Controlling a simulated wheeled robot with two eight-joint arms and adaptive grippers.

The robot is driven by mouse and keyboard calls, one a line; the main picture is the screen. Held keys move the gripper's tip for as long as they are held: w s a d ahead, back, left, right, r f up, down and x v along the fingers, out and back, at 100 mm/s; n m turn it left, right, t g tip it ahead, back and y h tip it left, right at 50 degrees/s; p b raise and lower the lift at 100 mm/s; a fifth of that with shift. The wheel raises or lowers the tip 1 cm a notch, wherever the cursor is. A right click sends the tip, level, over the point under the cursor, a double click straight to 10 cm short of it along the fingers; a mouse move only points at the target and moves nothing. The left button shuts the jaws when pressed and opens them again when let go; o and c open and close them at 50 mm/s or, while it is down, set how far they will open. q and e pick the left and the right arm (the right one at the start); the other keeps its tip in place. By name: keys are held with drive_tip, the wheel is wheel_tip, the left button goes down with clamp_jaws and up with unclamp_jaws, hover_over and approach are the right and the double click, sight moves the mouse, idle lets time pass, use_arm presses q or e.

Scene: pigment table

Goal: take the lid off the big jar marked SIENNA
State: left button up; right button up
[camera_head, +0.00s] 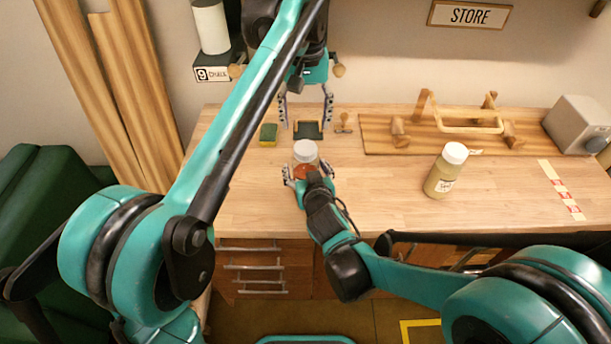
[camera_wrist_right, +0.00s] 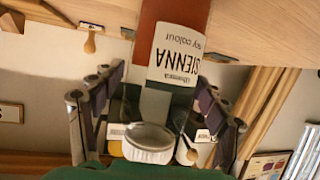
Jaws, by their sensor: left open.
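The SIENNA jar (camera_head: 304,171) stands near the table's front edge, with reddish-brown contents and a white lid (camera_head: 305,150) on it. In the right wrist view, where the picture is upside down, its label (camera_wrist_right: 177,55) reads SIENNA and the lid (camera_wrist_right: 148,143) shows low. My right gripper (camera_head: 307,172) has its fingers on either side of the jar; they look open, with a gap on one side, though contact is hard to judge. It also shows in the right wrist view (camera_wrist_right: 160,75). My left gripper (camera_head: 306,100) is open and empty, pointing down behind the jar.
A second jar (camera_head: 444,174) with pale contents and a white lid stands to the right. A green-yellow sponge (camera_head: 268,133), a dark pad (camera_head: 307,130), a wooden stamp-like piece (camera_head: 343,123) and a wooden rack (camera_head: 430,135) lie farther back. The table between the jars is clear.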

sight(305, 147)
clamp_jaws()
use_arm(q)
drive_tip(key=m, duration=1.7)
drive_tip(key=shift+m, duration=0.4)
drive_tip(key=m, duration=0.4)
drive_tip(key=shift+m, duration=0.4)
drive_tip(key=m, duration=0.4)
drive_tip(key=shift+w, duration=0.1)
drive_tip(key=m, duration=0.4)
drive_tip(key=shift+m, duration=0.3)
drive_tip(key=shift+f, duration=4)
